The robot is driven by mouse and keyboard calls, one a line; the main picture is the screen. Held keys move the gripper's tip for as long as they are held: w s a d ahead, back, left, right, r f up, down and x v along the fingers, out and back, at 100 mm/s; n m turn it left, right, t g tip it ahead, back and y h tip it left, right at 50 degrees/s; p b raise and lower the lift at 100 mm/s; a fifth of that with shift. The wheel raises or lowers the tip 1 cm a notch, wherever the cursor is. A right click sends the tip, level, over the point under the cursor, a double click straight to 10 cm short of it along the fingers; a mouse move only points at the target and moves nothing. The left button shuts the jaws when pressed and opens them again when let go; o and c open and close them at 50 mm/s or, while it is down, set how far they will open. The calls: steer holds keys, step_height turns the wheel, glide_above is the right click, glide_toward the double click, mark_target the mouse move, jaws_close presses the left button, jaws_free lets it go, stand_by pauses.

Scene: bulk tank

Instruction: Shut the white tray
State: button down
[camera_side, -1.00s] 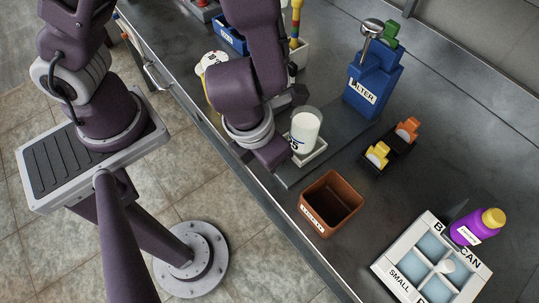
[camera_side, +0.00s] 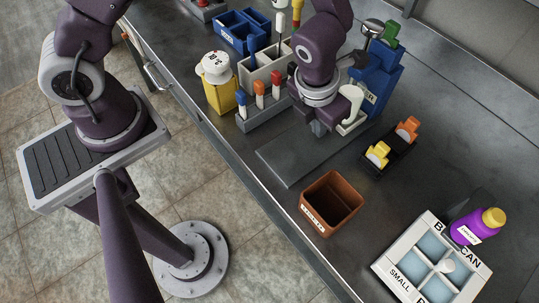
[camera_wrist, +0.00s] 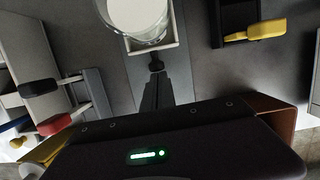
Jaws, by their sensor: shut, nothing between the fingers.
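The white tray (camera_side: 352,128) carries a white-filled clear cup (camera_side: 350,103) and sits close against the front of the blue unit (camera_side: 378,72), on a grey base plate. In the wrist view the tray's near edge (camera_wrist: 172,43) and the cup (camera_wrist: 138,16) are at the top. My gripper (camera_side: 320,130) is shut and empty, just in front of the tray. In the wrist view the shut fingertips (camera_wrist: 155,62) point at the tray's near edge; I cannot tell whether they touch. My gripper and arm hide part of the tray and unit.
A rack with orange, red and blue-topped items (camera_side: 262,110) stands close left of my gripper. A brown bin (camera_side: 331,203), a black holder with yellow and orange pieces (camera_side: 390,150) and a sectioned box (camera_side: 386,268) stand to the right. The grey base plate's front (camera_side: 300,158) is clear.

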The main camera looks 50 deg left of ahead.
steer(key=shift+w+a+r, duration=0.1)
steer(key=shift+w, duration=0.2)
steer(key=s, duration=0.1)
steer(key=s+r, duration=0.1)
steer(key=s, duration=0.2)
steer(key=shift+s+d+r, duration=0.2)
steer(key=shift+s+r, duration=0.1)
steer(key=shift+s, duration=0.05)
steer(key=v, duration=0.8)
steer(key=s+a+r+n+t+y, duration=0.1)
steer(key=s+a+r+n+y, duration=0.15)
steer(key=a+r+n, duration=0.95)
steer(key=s+a+r+n+t+h, duration=0.1)
steer(key=s+n, duration=0.4)
steer(key=n, duration=0.6)
steer(key=s+a+r+n+t+h, duration=0.1)
steer(key=s+n, duration=0.4)
steer(key=n, duration=0.7)
steer(key=shift+a+r+n, duration=0.3)
steer(key=shift+a+r, duration=0.1)
steer(key=shift+a, duration=0.45)
